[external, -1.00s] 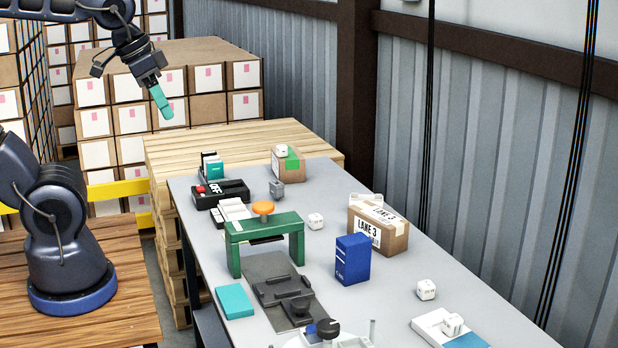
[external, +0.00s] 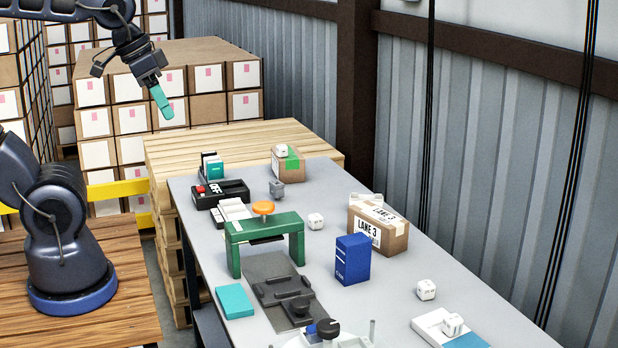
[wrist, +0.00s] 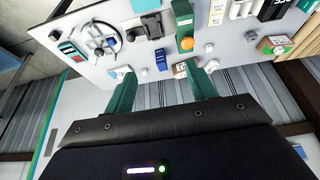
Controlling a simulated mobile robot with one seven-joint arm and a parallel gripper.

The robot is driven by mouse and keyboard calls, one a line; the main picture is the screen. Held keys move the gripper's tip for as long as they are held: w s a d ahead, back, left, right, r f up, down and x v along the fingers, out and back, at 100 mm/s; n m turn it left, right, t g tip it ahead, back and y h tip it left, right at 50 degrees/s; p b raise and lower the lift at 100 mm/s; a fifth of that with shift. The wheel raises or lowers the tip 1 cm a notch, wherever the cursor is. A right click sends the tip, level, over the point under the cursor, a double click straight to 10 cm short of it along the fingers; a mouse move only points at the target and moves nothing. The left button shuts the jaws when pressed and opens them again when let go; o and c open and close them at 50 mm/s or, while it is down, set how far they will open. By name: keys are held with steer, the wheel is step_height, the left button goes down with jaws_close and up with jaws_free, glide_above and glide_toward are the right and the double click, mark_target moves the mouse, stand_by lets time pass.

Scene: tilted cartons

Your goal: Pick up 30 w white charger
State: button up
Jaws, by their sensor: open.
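Several small white cube-shaped chargers are in the external view. One (external: 316,221) stands on the grey table right of the green frame, another (external: 426,289) near the right edge. A third (external: 452,323) sits on a white and blue box, and one (external: 282,151) lies on the far carton. Their markings are too small to show which is 30 W. My gripper (external: 162,102) is raised left of the table's far end, away from all of them. In the wrist view my gripper (wrist: 158,80) has its two green fingers apart with nothing held between them.
A green frame with an orange knob (external: 263,208), a LANE 3 carton (external: 365,235), a blue box (external: 352,260) and a teal box (external: 235,301) stand on the table (external: 385,305). A corrugated wall (external: 480,150) runs along the right.

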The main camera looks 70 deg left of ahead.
steer(key=w+a+n+g+h, duration=0.1)
steer(key=w+a+n, duration=0.15)
steer(key=w, duration=0.45)
steer(key=w+a+n+g, duration=0.1)
steer(key=w+n, duration=0.2)
steer(key=w, duration=0.5)
steer(key=n+g+h, duration=0.2)
steer(key=n+h, duration=0.2)
steer(key=n, duration=0.9)
glide_above(316, 217)
steer(key=a, duration=0.4)
step_height(316, 217, down, 33)
steer(key=x, duration=1.1)
steer(key=shift+s+a, duration=0.15)
steer(key=shift+s, duration=0.2)
steer(key=c, duration=1.1)
